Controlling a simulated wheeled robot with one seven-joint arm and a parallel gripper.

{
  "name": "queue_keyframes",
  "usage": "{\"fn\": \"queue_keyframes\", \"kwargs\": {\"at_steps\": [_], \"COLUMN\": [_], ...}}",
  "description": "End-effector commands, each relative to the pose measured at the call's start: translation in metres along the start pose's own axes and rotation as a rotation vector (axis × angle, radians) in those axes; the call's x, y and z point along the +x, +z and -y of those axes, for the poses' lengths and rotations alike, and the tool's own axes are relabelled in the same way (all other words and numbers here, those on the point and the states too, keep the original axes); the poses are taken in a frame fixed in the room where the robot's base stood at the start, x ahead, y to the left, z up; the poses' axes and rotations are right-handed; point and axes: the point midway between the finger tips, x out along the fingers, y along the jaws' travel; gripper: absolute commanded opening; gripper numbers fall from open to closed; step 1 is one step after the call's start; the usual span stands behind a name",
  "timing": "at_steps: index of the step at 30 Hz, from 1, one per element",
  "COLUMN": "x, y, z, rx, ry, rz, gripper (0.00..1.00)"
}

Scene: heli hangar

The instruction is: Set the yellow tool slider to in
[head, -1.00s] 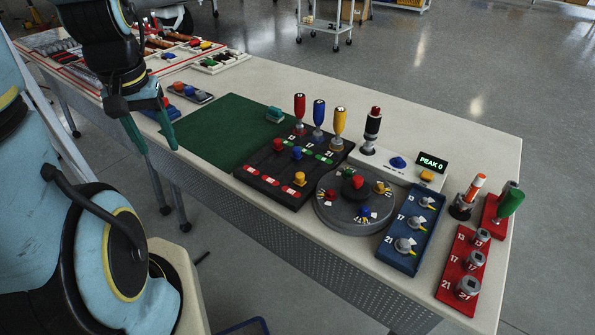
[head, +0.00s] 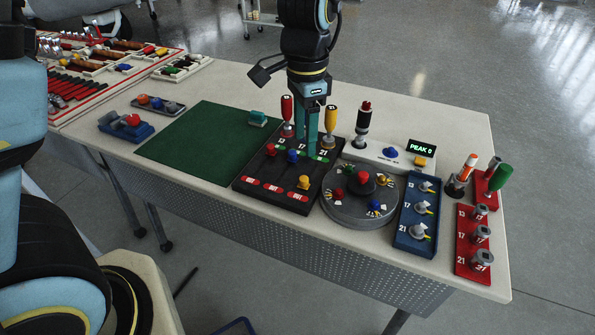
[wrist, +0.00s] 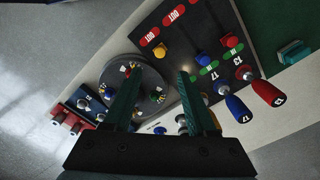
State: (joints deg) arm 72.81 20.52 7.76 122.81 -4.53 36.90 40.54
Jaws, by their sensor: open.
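The yellow tool slider (head: 303,183) is a yellow knob on the black slider panel (head: 249,195). It sits close to the red OUT label of its track, away from the green labels on the far side. The wrist view also shows the yellow slider (wrist: 160,53), ahead of my fingertips. My gripper (head: 307,150) points down over the far part of the panel, behind the yellow slider. In the wrist view my gripper (wrist: 159,75) has its two fingers apart with nothing between them. Whether the fingertips touch the panel is unclear.
A red slider (head: 270,150) and a blue slider (head: 293,156) are on the same panel. Red (head: 286,108) and yellow (head: 330,119) handled tools stand behind it. A grey dial (head: 355,210) is at its right, a green mat (head: 200,147) at its left.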

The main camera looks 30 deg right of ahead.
Motion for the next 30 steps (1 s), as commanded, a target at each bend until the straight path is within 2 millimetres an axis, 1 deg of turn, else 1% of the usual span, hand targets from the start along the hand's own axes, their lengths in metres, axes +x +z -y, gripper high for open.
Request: {"fn": "queue_keyframes", "kwargs": {"at_steps": [5,12,15,18,24,30], "x": [0.02,0.066,0.082,0.094,0.105,0.106], "y": [0.001,0.002,0.002,0.001,0.001,0.001], "z": [-0.001,-0.001,-0.001,0.0,0.0,0.0], "rx": [0.0,-0.003,-0.002,-0.003,-0.003,-0.003], "ry": [0.003,0.004,0.003,0.003,0.001,0.0], "rz": [0.005,0.005,0.005,0.003,0.001,0.0], "gripper": [0.57,0.57,0.57,0.57,0.57,0.57]}}
